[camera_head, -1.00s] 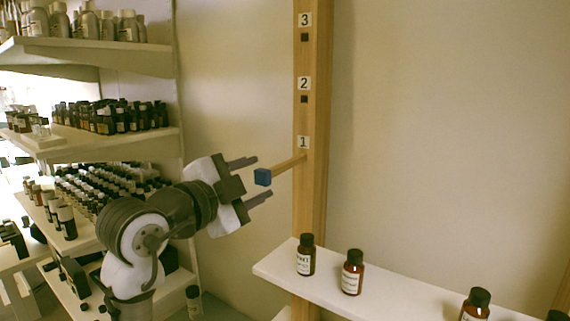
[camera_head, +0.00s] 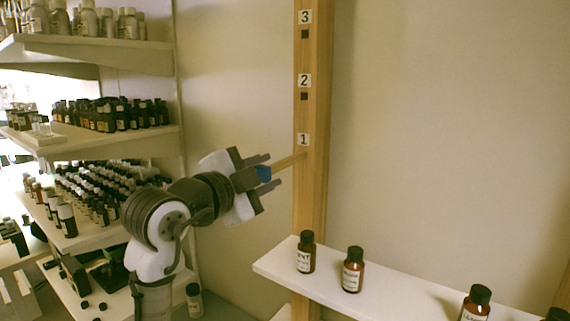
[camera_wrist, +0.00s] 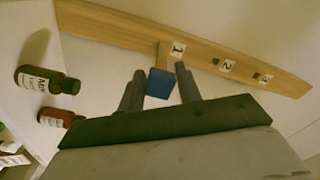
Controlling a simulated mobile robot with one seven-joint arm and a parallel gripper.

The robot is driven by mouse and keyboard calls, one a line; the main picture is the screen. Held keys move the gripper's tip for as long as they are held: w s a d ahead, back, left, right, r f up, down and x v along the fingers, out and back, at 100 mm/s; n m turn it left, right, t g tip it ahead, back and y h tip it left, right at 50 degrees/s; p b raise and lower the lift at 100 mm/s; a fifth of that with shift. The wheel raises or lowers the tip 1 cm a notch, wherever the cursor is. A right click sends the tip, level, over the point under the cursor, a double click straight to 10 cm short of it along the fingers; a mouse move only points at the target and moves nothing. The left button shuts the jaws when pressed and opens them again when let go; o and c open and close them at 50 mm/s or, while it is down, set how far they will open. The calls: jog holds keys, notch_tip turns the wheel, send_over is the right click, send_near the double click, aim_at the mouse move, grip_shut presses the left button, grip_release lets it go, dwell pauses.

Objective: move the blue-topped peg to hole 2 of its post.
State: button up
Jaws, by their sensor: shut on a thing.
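The wooden post (camera_head: 312,125) stands upright, with labels 1, 2 and 3 from bottom to top. The peg (camera_head: 290,161) is a wooden rod with a blue end (camera_head: 264,173), and it sticks out of the post just below label 1. Dark square holes show empty below label 2 (camera_head: 304,97) and label 3 (camera_head: 305,34). My gripper (camera_head: 268,171) is around the peg's blue end, shut on it. The wrist view shows the blue top (camera_wrist: 159,84) between my two fingers, with the post (camera_wrist: 200,52) beyond.
A white shelf (camera_head: 330,288) with brown bottles (camera_head: 353,269) lies below and right of the peg. Shelves crowded with bottles (camera_head: 110,115) stand at the left. The wall right of the post is clear.

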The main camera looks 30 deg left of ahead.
jog(key=shift+s, duration=0.15)
jog(key=s+a+b, duration=0.1)
jog(key=s, duration=0.6)
jog(key=shift+s, duration=0.25)
dwell(1.2)
dwell(1.3)
